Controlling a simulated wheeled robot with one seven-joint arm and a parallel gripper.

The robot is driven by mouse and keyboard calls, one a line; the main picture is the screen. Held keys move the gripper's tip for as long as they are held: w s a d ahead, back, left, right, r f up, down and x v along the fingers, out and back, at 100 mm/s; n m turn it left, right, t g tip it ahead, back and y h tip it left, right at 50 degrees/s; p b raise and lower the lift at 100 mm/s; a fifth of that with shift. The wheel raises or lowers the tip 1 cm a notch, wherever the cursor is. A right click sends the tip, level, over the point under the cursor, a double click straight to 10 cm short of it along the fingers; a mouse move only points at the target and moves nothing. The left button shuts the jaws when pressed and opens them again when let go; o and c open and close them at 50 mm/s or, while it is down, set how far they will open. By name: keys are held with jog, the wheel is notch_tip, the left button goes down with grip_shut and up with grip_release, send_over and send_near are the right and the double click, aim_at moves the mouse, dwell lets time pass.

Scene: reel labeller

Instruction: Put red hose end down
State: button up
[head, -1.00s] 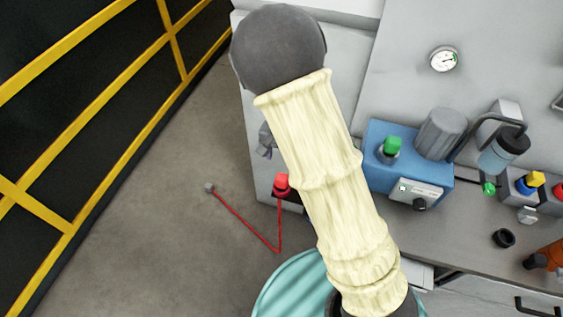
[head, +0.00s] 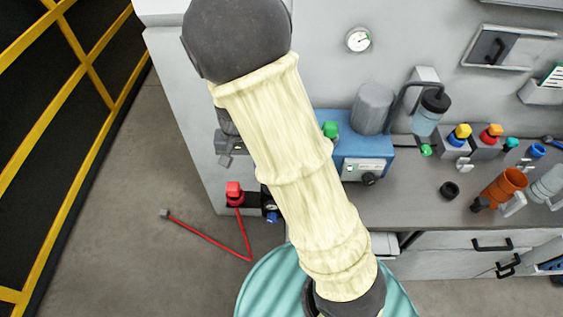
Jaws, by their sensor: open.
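The red hose (head: 208,243) hangs in the head view, left of my arm. It runs from a red fitting (head: 234,188) on the machine's lower side down to a bend and then up left to a small grey end (head: 165,214). The grey end appears against the grey floor; nothing visible holds it, and I cannot tell whether it rests on the floor. My sleeved arm crosses the middle of the view. My gripper is not visible.
A yellow-framed fence (head: 80,130) stands at left. Open floor (head: 130,270) lies between.

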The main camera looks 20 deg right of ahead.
jog(key=s+d+r+n+t, duration=0.2)
jog(key=s+d+r+n, duration=0.1)
jog(key=s+d+r, duration=0.4)
jog(key=s+d, duration=0.2)
jog(key=s, duration=0.1)
jog(key=shift+s+d+r, duration=0.15)
jog(key=shift+d+r, duration=0.1)
